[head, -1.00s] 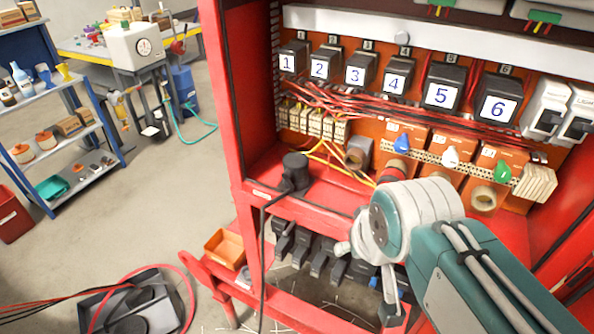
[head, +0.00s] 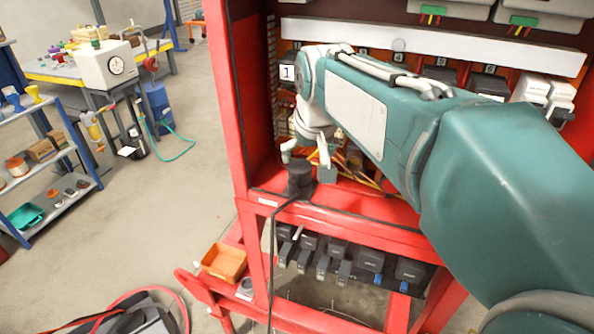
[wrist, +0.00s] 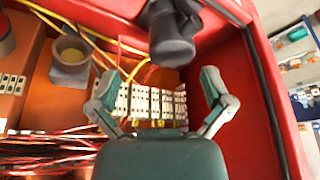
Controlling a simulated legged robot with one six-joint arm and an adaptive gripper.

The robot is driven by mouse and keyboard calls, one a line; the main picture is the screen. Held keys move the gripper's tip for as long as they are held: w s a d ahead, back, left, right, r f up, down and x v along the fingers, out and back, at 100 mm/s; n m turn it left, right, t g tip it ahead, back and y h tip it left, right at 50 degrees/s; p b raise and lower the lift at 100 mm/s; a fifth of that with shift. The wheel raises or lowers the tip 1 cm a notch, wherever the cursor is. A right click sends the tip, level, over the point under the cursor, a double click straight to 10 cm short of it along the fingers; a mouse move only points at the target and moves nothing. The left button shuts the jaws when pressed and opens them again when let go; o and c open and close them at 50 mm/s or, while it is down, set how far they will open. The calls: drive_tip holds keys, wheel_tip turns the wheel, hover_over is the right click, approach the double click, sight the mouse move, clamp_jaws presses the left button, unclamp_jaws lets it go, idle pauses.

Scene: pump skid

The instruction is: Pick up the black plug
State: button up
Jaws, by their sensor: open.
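The black plug (head: 299,178) stands on the red ledge at the front left of the cabinet, with its black cable running down over the edge. In the wrist view the plug (wrist: 172,32) is at the top centre, beyond the fingertips and roughly in line with the gap between them. My gripper (head: 306,152) is just above the plug in the head view, partly hidden by my arm. In the wrist view my gripper (wrist: 158,82) is open, its two fingers spread wide with nothing between them. I cannot tell whether a finger touches the plug.
The red cabinet (head: 228,110) has a post close to the left of the plug. Yellow and red wires (wrist: 60,145) and terminal blocks (wrist: 155,103) lie behind it. Several black plug-like units (head: 338,258) sit below the ledge. An orange tray (head: 224,262) is at lower left.

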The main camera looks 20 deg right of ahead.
sight(299, 166)
drive_tip(key=a+f, duration=0.1)
drive_tip(key=w+a+f, duration=0.1)
drive_tip(key=shift+a+f, duration=0.1)
drive_tip(key=shift+f, duration=0.2)
drive_tip(key=f, duration=0.1)
drive_tip(key=w+d+f, duration=0.1)
drive_tip(key=shift+w+f, duration=0.15)
drive_tip(key=shift+f, duration=0.25)
drive_tip(key=shift+d+f, duration=0.1)
drive_tip(key=shift+d, duration=0.2)
drive_tip(key=shift+a, duration=0.4)
drive_tip(key=c, duration=1)
drive_tip(key=shift+c, duration=1.3)
